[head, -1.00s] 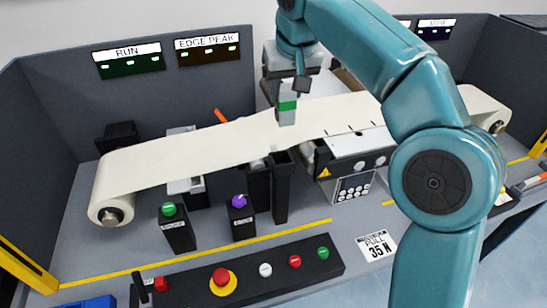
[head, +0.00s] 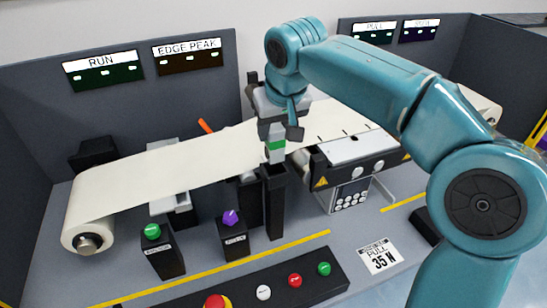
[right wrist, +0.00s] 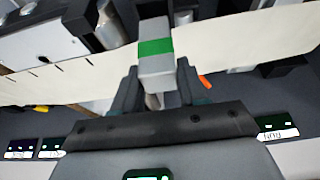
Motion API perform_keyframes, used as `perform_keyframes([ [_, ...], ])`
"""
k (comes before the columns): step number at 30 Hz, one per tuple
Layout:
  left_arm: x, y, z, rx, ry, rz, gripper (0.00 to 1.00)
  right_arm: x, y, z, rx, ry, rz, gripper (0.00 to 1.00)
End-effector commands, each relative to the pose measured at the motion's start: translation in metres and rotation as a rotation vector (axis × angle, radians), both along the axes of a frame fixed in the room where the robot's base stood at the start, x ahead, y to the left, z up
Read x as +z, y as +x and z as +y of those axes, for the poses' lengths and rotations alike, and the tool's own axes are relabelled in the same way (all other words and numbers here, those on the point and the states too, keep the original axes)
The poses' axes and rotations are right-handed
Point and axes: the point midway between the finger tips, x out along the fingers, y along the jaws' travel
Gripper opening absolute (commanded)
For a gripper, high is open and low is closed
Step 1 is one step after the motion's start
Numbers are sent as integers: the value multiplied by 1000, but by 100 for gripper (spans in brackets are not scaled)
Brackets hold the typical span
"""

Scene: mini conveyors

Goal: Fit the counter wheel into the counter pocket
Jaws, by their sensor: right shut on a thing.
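My right gripper (head: 275,135) is shut on a grey block with a green band (head: 277,156), which I take to be the counter wheel's body; no round wheel face shows. It hangs roughly upright. In the right wrist view the block (right wrist: 155,72) sits between the two dark fingers. In the head view its lower end is at the open top of a tall black post-like holder (head: 274,210), apparently the counter pocket. I cannot tell whether it has entered. My left gripper is not in view.
A cream belt (head: 165,163) runs behind the holder, over a roller at the left. A grey control box (head: 350,190) stands right. Posts with green (head: 152,231) and purple (head: 230,217) knobs stand left. A button panel (head: 250,291) lies in front.

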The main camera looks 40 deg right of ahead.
Motion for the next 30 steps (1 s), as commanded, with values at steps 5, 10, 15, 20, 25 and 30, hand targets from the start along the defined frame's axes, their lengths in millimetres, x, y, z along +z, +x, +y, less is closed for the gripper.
perform_keyframes([
  [5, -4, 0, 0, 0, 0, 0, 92, -22, 1, 0, 0, 0, -2, 9],
  [10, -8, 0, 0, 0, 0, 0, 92, -47, 2, 0, 0, 0, 1, 9],
  [15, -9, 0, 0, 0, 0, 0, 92, -61, 4, 0, 0, 0, -1, 9],
  [20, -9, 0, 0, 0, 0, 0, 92, -60, 4, 0, 0, 0, -1, 9],
  [25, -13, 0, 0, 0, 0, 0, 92, -65, 4, 0, 0, 0, -1, 9],
  [30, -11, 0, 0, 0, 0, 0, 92, -64, 4, 0, 0, 0, 0, 68],
])
